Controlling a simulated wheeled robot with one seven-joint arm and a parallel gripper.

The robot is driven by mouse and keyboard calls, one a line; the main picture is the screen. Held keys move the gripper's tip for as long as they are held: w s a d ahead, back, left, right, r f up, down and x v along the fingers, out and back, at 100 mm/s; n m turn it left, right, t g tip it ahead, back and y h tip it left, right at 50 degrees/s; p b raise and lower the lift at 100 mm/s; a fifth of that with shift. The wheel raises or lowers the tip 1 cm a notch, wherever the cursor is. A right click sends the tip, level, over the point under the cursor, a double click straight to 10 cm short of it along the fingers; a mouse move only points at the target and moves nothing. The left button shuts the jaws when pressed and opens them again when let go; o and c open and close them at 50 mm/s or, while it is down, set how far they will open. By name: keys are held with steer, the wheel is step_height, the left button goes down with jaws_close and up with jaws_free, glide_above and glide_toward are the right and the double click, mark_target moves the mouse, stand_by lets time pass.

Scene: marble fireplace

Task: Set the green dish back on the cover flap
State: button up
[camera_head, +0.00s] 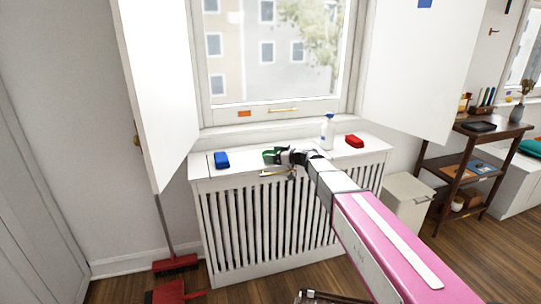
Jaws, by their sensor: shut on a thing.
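The green dish (268,154) shows as a small green curved shape at the tip of my gripper (277,156). My gripper is shut on it, over the top of the white radiator cover (238,176). Most of the dish is hidden by the gripper. I cannot tell whether the dish touches the top or hangs just above it. A thin seam runs across the cover's top near its left end; the outline of the flap is not clear from here.
On the cover's top, a blue object (221,160) lies left of my gripper; a white spray bottle (328,131) and a red object (354,141) stand right. Open white shutters (160,85) flank the window. A red broom (176,263) leans at left; a white bin (408,203) stands right.

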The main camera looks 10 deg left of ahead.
steer(key=shift+d+f, duration=0.1)
steer(key=shift+f, duration=0.2)
steer(key=o, duration=0.8)
steer(key=shift+r, duration=0.2)
